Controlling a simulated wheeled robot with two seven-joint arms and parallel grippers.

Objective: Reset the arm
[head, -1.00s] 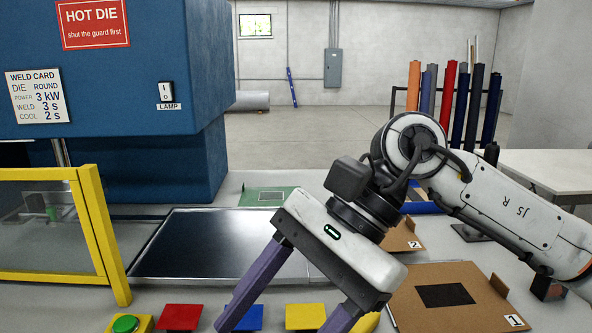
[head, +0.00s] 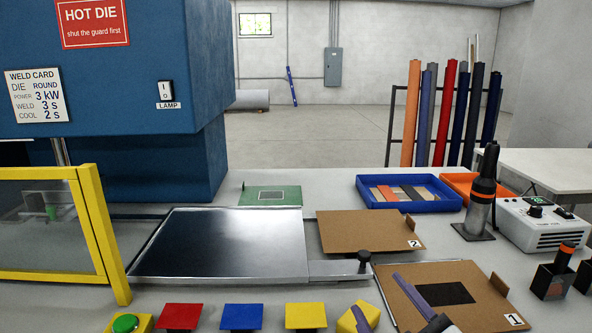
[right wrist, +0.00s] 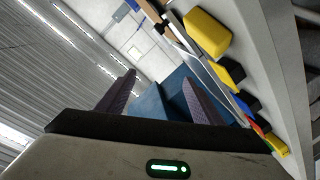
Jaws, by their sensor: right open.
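My right gripper (head: 376,292) shows only at the bottom of the head view. Its two purple fingers point up and left, one over the board marked 1 (head: 455,275) and one in front of the yellow block at the front edge. In the right wrist view its fingers (right wrist: 159,77) stand apart with nothing between them. Most of my right arm is out of the head view. My left gripper is not in view.
The blue press (head: 100,75) and yellow-framed guard (head: 98,235) stand left, by a dark steel plate (head: 220,243). Board 2 (head: 362,230), a blue tray (head: 448,205), a torch-like tool (head: 483,190) and a white power unit (head: 545,222) are right. Coloured plates (head: 242,316) line the front.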

